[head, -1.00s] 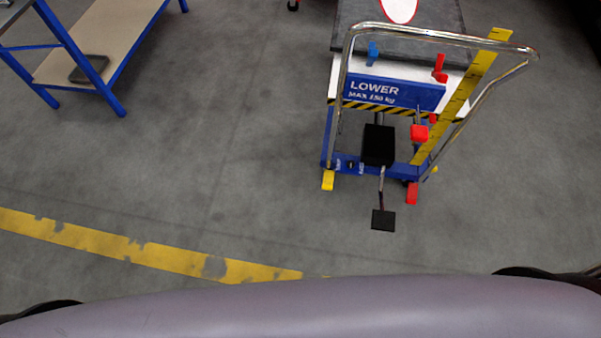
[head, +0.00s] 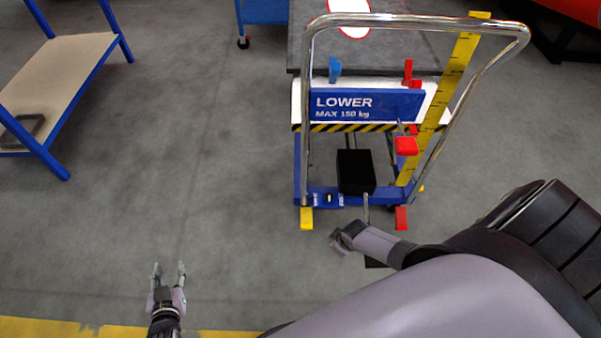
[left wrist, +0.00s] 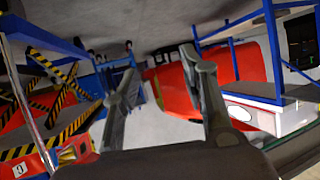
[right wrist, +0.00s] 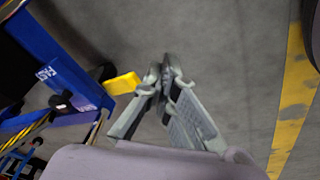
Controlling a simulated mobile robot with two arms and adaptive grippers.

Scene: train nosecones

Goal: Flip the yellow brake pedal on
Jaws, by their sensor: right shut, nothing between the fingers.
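The yellow brake pedal (head: 306,218) sticks out at the lower left foot of the blue lift cart (head: 360,104), low near the floor. In the right wrist view the yellow pedal (right wrist: 122,83) lies just left of my right gripper (right wrist: 165,75), whose fingertips are together with nothing between them; a small gap seems to show. In the head view my right gripper (head: 340,238) is below and right of the yellow pedal, partly turned away. My left gripper (head: 169,268) is open and empty over bare floor at the lower left; its fingers (left wrist: 160,68) are spread in the left wrist view.
A red pedal (head: 401,218) sits at the cart's right foot, and a black box (head: 355,171) between them. A chrome handle (head: 306,120) frames the cart. A blue-legged table (head: 75,70) stands left. The floor between table and cart is clear.

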